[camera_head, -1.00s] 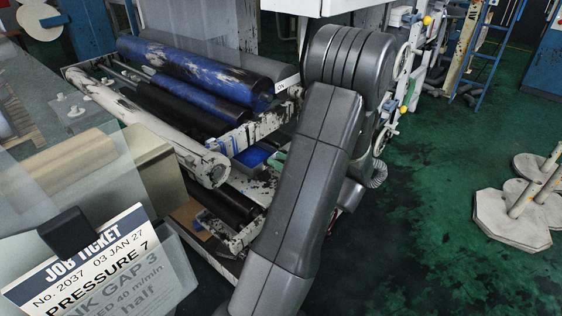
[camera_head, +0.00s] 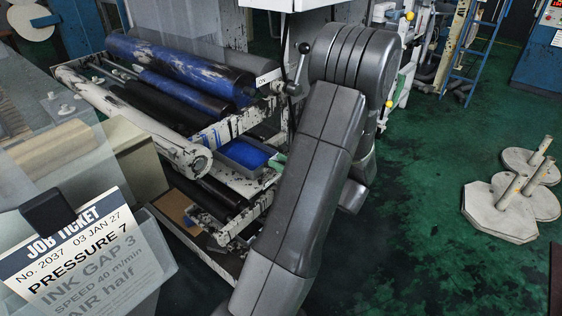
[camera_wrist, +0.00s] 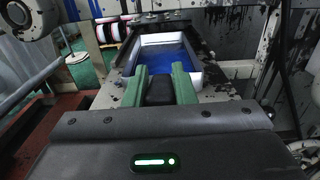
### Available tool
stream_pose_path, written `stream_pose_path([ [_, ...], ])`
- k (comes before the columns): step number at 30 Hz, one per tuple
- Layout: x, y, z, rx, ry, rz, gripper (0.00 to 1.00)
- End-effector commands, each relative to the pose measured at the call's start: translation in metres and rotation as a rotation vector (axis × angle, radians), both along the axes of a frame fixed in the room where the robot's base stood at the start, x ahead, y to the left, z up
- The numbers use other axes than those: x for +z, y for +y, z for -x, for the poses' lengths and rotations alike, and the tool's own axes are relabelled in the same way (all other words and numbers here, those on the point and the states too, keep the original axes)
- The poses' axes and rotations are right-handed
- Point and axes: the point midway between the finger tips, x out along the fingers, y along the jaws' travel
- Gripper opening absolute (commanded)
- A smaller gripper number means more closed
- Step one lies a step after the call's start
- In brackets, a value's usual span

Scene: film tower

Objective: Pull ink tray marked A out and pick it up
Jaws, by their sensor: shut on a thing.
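An ink tray (camera_head: 247,154) with pale walls and blue ink lies low in the press frame, below the rollers. Its near end shows past the frame, in the head view. In the wrist view the tray (camera_wrist: 196,70) lies straight ahead, roughly level. My gripper (camera_wrist: 160,84) has green fingers shut on the tray's dark handle (camera_wrist: 159,92) at its near end. In the head view a bit of green finger shows beside the tray; my arm hides the rest of the gripper. I cannot read a letter A on the tray.
Blue and black rollers (camera_head: 180,68) and the pale frame bar (camera_head: 150,125) are close to the left of the tray. Weights with posts (camera_head: 500,205) stand on the right. The green floor (camera_head: 415,180) between is clear. A job ticket (camera_head: 80,250) hangs at front left.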

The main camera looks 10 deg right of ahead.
Motion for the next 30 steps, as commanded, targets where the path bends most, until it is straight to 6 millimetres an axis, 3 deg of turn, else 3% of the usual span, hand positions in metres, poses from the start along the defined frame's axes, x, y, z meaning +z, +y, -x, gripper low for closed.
stream_pose_path([
  [12,0.0,0.0,0.002,0.002,-0.001,-0.001,0.0],
  [13,0.0,0.0,0.002,0.002,-0.001,-0.001,0.27],
  [16,0.0,0.0,0.002,0.002,-0.001,-0.001,0.47],
  [17,0.0,0.0,0.002,0.002,-0.001,-0.001,0.49],
  [30,-0.001,-0.009,0.011,-0.003,-0.001,-0.001,0.49],
])
